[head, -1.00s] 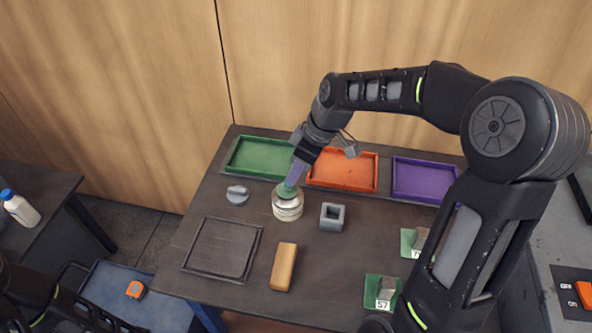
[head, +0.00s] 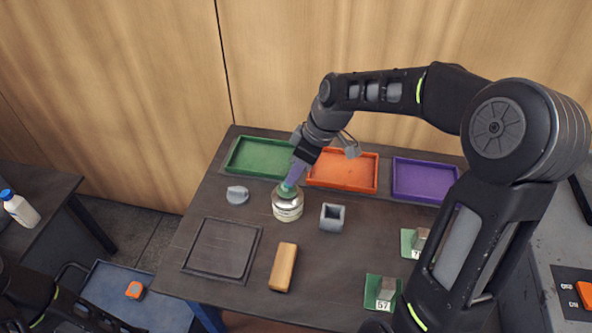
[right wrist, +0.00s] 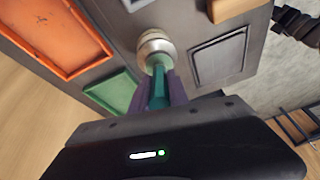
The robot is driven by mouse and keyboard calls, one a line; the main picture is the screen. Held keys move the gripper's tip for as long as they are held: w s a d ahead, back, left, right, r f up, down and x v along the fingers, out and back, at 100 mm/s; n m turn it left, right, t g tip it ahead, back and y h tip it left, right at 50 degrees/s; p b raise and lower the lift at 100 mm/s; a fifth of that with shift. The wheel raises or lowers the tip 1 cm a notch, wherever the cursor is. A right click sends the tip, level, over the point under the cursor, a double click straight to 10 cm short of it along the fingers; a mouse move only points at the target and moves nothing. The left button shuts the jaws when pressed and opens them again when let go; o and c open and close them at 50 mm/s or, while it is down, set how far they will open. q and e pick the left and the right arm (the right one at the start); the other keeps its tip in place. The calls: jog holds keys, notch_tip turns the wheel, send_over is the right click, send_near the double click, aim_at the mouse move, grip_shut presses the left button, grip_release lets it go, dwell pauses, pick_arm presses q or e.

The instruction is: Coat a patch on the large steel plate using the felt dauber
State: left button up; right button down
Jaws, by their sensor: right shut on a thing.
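My right gripper (head: 291,182) has purple fingers shut on the green handle of the felt dauber (right wrist: 158,88). The dauber points down at the mouth of a round silver tin (head: 287,205), and its felt end is hidden there. The tin also shows in the right wrist view (right wrist: 154,44). The large steel plate (head: 222,248) is a dark flat square in a thin frame, lying at the left front of the table, apart from the dauber. Part of my left arm shows at the lower left, but I make out no left fingers.
Green (head: 262,158), orange (head: 343,170) and purple (head: 424,180) trays line the table's back. A tan block (head: 283,267), a hollow grey block (head: 332,217) and a grey knob-like piece (head: 237,195) stand near the tin. Small grey parts sit on green pads at the right.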

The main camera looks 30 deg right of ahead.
jog(key=shift+r+p, duration=2.15)
jog(key=shift+r, duration=1.35)
